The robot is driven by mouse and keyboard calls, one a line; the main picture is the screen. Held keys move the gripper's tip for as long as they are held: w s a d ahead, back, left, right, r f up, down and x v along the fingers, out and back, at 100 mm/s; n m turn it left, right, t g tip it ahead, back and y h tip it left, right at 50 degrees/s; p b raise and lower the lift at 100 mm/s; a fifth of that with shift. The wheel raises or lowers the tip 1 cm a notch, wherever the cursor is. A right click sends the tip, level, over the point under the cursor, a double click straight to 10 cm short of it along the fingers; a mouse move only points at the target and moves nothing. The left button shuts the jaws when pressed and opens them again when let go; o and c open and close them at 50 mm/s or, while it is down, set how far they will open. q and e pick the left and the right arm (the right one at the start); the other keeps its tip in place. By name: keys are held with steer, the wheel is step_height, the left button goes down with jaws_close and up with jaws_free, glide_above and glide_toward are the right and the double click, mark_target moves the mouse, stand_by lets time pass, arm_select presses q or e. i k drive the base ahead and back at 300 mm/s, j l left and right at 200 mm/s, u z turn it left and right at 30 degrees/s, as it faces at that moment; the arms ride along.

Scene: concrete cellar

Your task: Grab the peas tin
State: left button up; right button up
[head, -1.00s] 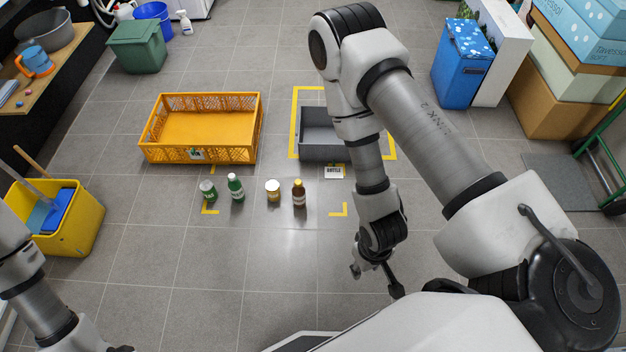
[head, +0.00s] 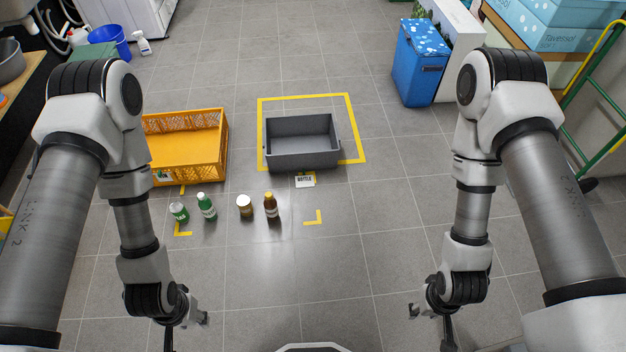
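A small green tin (head: 179,212) with a pale top, which looks like the peas tin, stands on the floor at the left end of a row; its label is too small to read for certain. My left gripper (head: 187,330) is below it in the picture, nearer to me, empty, with its fingers apart. My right gripper (head: 430,327) is empty and apart from everything at the right, also with fingers spread.
Right of the tin stand a green bottle (head: 207,207), a pale tin or jar (head: 244,207) and a brown bottle (head: 271,207). Behind are an orange crate (head: 206,170) and a grey bin (head: 305,160) in a yellow floor outline.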

mark_target(177, 209)
steer(key=u, duration=1.05)
